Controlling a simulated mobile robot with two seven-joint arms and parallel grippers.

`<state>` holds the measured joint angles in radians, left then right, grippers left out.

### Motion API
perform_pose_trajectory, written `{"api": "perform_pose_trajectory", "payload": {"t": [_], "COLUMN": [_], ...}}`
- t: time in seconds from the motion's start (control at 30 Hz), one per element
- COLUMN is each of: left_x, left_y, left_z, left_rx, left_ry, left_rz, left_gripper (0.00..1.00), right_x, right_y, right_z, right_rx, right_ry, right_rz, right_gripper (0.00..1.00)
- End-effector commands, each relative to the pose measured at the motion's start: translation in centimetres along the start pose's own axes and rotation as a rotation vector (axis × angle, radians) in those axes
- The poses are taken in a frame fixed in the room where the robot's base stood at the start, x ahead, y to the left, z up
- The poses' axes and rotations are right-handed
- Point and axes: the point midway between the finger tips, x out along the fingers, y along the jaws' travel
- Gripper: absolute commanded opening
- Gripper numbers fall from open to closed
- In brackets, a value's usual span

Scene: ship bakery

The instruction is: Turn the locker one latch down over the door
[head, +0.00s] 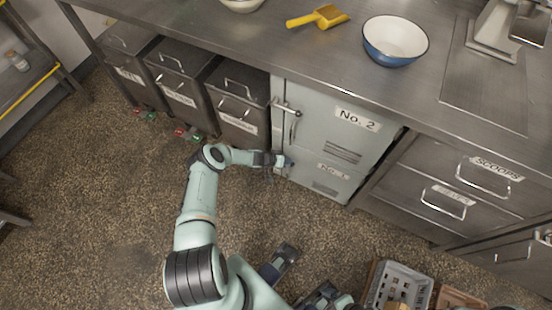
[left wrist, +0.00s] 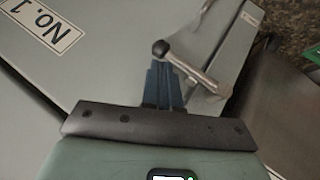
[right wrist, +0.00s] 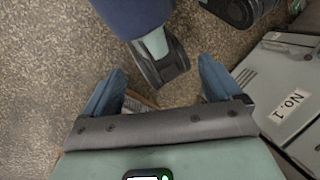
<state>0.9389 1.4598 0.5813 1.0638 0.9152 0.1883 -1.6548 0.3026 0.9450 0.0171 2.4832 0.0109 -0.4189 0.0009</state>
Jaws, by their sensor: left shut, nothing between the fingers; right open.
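Locker one is the lower pale grey door (head: 325,180) under the counter, labelled No. 1; its door also shows in the left wrist view (left wrist: 100,65) and at the right of the right wrist view (right wrist: 280,75). Its latch (left wrist: 190,68) is a metal lever with a dark round knob end, slanting across the door near its edge in the left wrist view. My left gripper (head: 286,161) is shut and empty at this door's latch side. Its blue fingertips (left wrist: 162,70) are right beside the lever's knob end; I cannot tell whether they touch. My right gripper (right wrist: 160,85) is open and empty, away from the locker.
Locker two (head: 345,120), with its own latch (head: 292,118), is directly above. Dark bins (head: 240,95) stand left of the lockers and drawers (head: 455,170) to the right. A grey crate (head: 405,275) stands on the floor at the front right.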

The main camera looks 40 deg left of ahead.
Motion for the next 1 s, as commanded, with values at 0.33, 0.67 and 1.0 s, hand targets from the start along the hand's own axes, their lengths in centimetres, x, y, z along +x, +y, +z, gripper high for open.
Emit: {"api": "perform_pose_trajectory", "payload": {"t": [0.33, 0.67, 1.0], "left_x": [-8.3, -11.7, -11.8], "left_y": [0.0, 0.0, 0.0], "left_z": [-0.5, -0.3, -0.3], "left_rx": [-0.001, 0.003, 0.003], "left_ry": [0.007, 0.007, 0.006], "left_rz": [-0.001, -0.001, -0.001], "left_gripper": [0.0, 0.0, 0.0], "right_x": [-2.7, -3.0, -3.0], "right_y": [-0.4, -0.5, -0.4], "right_z": [1.5, 1.8, 1.8], "right_rx": [0.004, 0.006, 0.006], "right_ry": [-0.044, -0.054, -0.054], "right_rz": [0.009, 0.012, 0.012], "right_gripper": [0.92, 0.92, 0.92]}}
